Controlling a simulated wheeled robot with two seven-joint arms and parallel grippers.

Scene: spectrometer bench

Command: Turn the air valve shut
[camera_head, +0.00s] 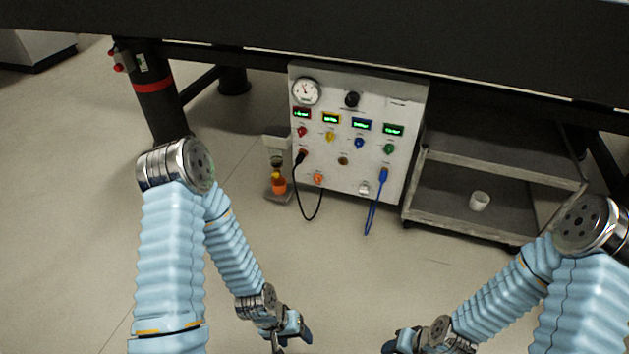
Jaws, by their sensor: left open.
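A small valve-like fitting with red knobs (121,61) sits on the black table leg (155,112) at the upper left. A white instrument panel (330,182) stands under the bench with a round gauge (306,91) and a black knob (352,99) at its top. No label I can read tells which of these is the air valve. My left gripper (291,340) is open and empty at the bottom middle, well in front of the panel. My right gripper (404,341) is at the bottom edge, partly cut off, apart from everything; its fingers are unclear.
The dark bench top (400,35) overhangs the panel. A grey shelf cart (470,231) with a white cup (479,201) stands right of the panel. A small stand with an orange vessel (279,186) is at its left. Black and blue cables hang in front. The floor before the panel is clear.

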